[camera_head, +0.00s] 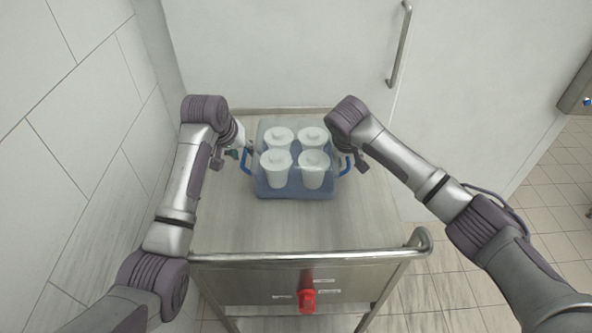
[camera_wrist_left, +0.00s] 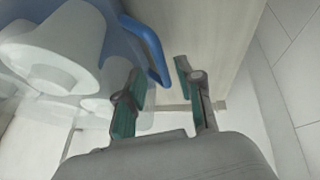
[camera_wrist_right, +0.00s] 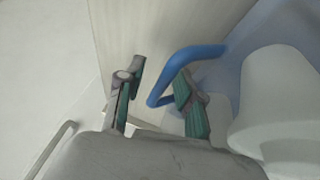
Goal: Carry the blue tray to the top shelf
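The blue tray (camera_head: 296,192) sits on the cart top near its far end and holds several white cups (camera_head: 276,168). It has a blue handle loop on each side. My left gripper (camera_wrist_left: 159,70) is open at the left handle (camera_wrist_left: 152,45), with the handle's outer part showing between its fingertips in the left wrist view. My right gripper (camera_wrist_right: 161,74) is open at the right handle (camera_wrist_right: 190,55), which shows between its fingertips in the right wrist view. Neither gripper is closed on a handle. In the head view my right arm mostly hides the right fingers.
The cart top (camera_head: 240,225) is bare in front of the tray. A metal rail (camera_head: 300,257) runs along the cart's near edge, with a red object (camera_head: 307,300) below it. A tiled wall (camera_head: 60,120) is close on the left. A pale panel with a metal handle (camera_head: 399,45) stands behind.

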